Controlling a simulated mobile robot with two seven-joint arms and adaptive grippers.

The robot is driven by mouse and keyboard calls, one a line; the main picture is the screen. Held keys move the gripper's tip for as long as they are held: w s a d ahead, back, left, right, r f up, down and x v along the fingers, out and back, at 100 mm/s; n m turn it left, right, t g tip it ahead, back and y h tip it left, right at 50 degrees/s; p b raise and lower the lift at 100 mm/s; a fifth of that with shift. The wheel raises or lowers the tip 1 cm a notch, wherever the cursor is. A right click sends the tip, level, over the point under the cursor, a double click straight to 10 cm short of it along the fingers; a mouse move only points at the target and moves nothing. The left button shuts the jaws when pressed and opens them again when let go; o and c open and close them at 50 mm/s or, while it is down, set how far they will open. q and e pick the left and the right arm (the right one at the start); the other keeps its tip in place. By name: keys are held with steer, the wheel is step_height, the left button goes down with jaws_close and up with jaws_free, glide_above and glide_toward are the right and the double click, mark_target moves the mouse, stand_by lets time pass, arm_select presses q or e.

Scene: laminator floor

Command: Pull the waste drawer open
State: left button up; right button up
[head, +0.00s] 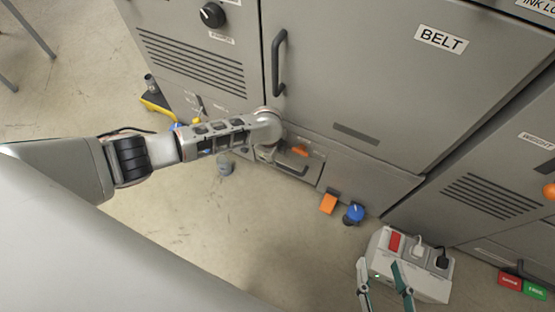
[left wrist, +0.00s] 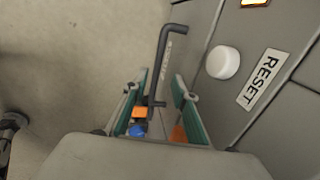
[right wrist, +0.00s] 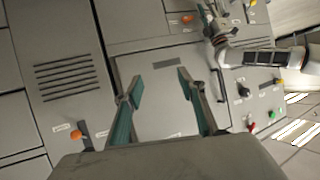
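The waste drawer (head: 315,171) is a low grey front under the BELT door in the head view; I cannot read its label there. Its dark bar handle (head: 291,169) runs along the front, and it shows large in the left wrist view (left wrist: 162,60). My left gripper (left wrist: 157,88) is open, with the near end of the handle bar between its two green fingers. I cannot tell whether they touch it. In the head view the wrist hides most of this gripper. My right gripper (head: 381,268) is open and empty, away from the drawer, also seen in the right wrist view (right wrist: 159,82).
A white RESET button (left wrist: 222,62) is close to the left gripper. The BELT door's handle (head: 278,62) stands out above. An orange block (head: 328,203) and blue knob (head: 354,213) are right of the drawer. A power box (head: 425,283) lies near the right gripper. Floor before the drawer is mostly clear.

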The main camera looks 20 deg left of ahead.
mark_target(277, 163)
arm_select(q)
steer(key=f+b, duration=0.1)
steer(key=f, duration=0.1)
steer(key=f+b, duration=0.1)
steer(key=f, duration=0.1)
steer(key=w+f+b, duration=0.1)
steer(key=f, duration=0.2)
arm_select(e)
steer(key=a+m, duration=0.1)
steer(key=s+a+m, duration=0.1)
steer(key=a, duration=0.1)
steer(key=a+f+m+y, duration=0.1)
steer(key=shift+s+a+m, duration=0.2)
steer(key=shift+a+m, duration=0.05)
steer(key=shift+m, duration=0.15)
arm_select(q)
steer(key=shift+r, duration=0.1)
jaws_close()
